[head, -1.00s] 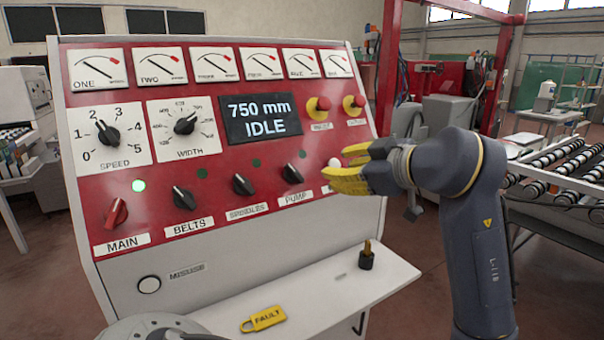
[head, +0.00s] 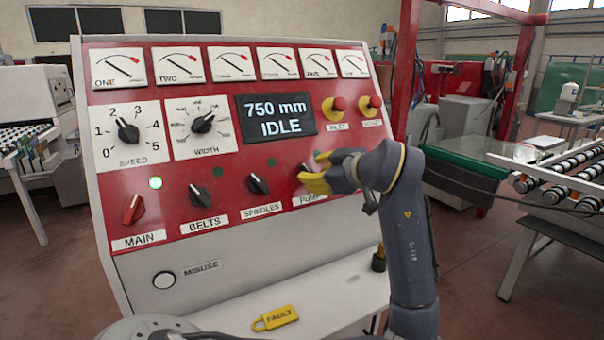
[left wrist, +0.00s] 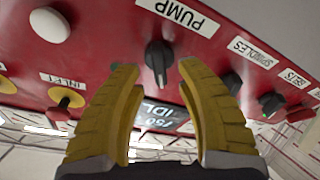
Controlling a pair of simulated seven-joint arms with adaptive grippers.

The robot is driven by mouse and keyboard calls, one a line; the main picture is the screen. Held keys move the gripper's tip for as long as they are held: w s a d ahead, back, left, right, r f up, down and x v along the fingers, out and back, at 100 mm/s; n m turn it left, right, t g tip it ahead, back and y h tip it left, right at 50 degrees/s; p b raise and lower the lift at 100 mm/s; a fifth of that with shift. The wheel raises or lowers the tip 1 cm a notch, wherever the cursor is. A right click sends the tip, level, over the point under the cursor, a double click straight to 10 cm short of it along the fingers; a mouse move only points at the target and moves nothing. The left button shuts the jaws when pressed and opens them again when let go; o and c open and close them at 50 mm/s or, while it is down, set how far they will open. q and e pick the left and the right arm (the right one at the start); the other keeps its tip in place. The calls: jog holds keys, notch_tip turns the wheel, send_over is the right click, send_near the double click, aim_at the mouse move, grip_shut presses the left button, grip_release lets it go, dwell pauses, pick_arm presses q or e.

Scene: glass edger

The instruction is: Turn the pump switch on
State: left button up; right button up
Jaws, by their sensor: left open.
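The pump switch is a black rotary knob on the red panel of the machine console. In the left wrist view the pump switch (left wrist: 158,60) stands between my fingertips, below its PUMP label (left wrist: 177,15), with a gap visible on each side. In the head view my left gripper (head: 311,170) is at the switch, above the PUMP label (head: 311,198), and hides most of the knob. The gripper's yellow fingers are open and also show in the left wrist view (left wrist: 157,68). My right gripper is not in view.
The spindles knob (head: 258,184), belts knob (head: 200,195) and red main knob (head: 133,209) sit left of the pump switch. A green lamp (head: 155,183) glows above MAIN. Red inlet button (head: 335,104) is above my gripper. A yellow FAULT tag (head: 275,318) lies on the shelf below.

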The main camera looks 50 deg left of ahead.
aim_at(311, 172)
pick_arm(q)
jog(key=shift+x, duration=1.85)
jog(key=shift+c, duration=0.5)
jog(key=shift+d, duration=0.1)
grip_shut()
